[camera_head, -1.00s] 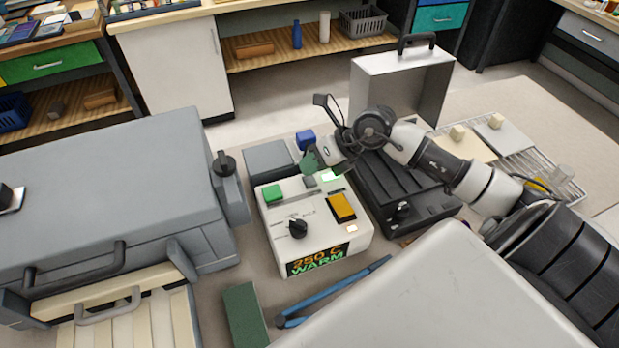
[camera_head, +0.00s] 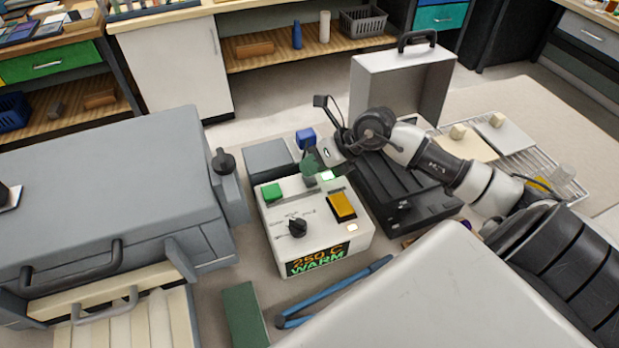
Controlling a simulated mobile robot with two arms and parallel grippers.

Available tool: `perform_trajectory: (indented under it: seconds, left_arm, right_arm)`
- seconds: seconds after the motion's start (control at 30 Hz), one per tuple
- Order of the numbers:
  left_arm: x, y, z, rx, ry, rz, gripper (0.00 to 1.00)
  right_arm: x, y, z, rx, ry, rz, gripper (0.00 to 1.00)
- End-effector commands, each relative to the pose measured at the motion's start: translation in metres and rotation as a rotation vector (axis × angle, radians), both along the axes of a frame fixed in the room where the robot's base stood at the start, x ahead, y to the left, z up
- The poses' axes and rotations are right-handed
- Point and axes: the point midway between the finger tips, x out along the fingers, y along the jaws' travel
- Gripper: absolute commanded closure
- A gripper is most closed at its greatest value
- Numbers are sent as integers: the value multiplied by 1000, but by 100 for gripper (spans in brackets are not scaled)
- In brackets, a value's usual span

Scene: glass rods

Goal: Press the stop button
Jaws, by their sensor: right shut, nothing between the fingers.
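A white control box (camera_head: 281,241) stands on the bench with a display reading "250 C WARM" (camera_head: 317,260). Its top carries a green button (camera_head: 272,191), a large amber button (camera_head: 341,206), a black knob (camera_head: 297,228), a lit pale-green patch (camera_head: 327,177) and a small pale button (camera_head: 352,227). I cannot read which button is marked stop. My right gripper (camera_head: 311,166) is shut and empty, its greenish tips at the box's back edge, behind the amber button. I cannot tell whether they touch the box. My left gripper is not in view.
A large grey lidded unit (camera_head: 100,190) stands at the left. A black tray (camera_head: 410,190) and an open metal case (camera_head: 372,83) are to the right and behind. Blue tongs (camera_head: 335,289) and a green block (camera_head: 244,315) lie in front. A blue block (camera_head: 305,138) is behind the box.

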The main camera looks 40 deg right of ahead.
Motion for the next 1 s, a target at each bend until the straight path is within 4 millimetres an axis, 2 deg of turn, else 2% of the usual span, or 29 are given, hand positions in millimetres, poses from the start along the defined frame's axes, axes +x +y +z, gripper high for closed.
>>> perform_trajectory:
  seconds: [1.0]
  left_arm:
    - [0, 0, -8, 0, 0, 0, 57]
  right_arm:
    - [0, 0, -10, 0, 1, 1, 100]
